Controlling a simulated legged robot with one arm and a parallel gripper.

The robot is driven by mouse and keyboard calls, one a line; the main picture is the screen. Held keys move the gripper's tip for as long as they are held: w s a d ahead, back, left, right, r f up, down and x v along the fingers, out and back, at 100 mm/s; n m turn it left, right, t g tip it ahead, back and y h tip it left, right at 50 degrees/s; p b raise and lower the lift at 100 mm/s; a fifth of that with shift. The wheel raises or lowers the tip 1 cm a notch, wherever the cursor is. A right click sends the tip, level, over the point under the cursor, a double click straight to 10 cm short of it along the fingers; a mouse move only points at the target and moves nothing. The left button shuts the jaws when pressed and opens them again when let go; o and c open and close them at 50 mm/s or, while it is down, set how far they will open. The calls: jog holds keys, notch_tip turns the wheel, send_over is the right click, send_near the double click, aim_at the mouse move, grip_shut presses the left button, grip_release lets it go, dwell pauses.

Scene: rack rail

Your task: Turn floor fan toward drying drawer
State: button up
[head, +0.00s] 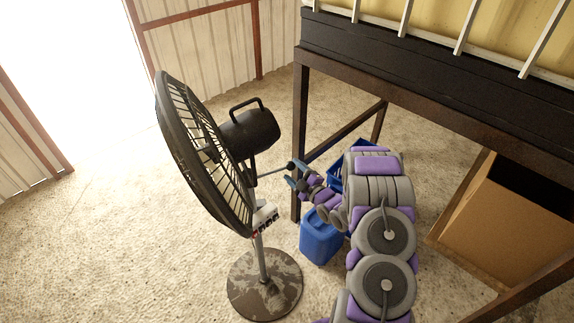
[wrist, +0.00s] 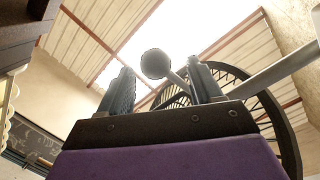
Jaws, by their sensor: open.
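A black floor fan (head: 185,150) stands upright on a round base (head: 264,285). Its grille faces left and its motor housing is on the right. A thin rod (head: 272,172) sticks out to the right from the fan, ending near my gripper. My gripper (head: 292,175) is open at the rod's end. In the wrist view, a dark round knob (wrist: 154,63) shows between the fingertips of my gripper (wrist: 160,82); contact cannot be told. Part of the fan's grille (wrist: 262,105) shows behind. I cannot identify a drying drawer for certain.
A dark-framed table (head: 430,85) with pale slats stands at upper right. A blue container (head: 320,238) is beneath my arm, and a cardboard box (head: 500,220) is under the table. The sandy floor left of the fan is clear.

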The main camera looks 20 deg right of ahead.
aim_at(288, 164)
jog(key=w, duration=0.4)
jog(key=shift+w+f+b, duration=0.15)
jog(key=shift+w+b, duration=0.2)
jog(key=shift+w, duration=0.05)
jog(key=shift+w+d, duration=0.3)
jog(key=shift+d, duration=0.05)
jog(key=shift+a, duration=0.65)
jog(key=shift+c, duration=0.2)
jog(key=shift+a, duration=0.15)
jog(key=shift+c, duration=0.7)
jog(key=c, duration=0.3)
jog(key=shift+d, duration=0.4)
jog(key=c, duration=0.3)
jog(key=shift+s+a, duration=0.1)
grip_shut()
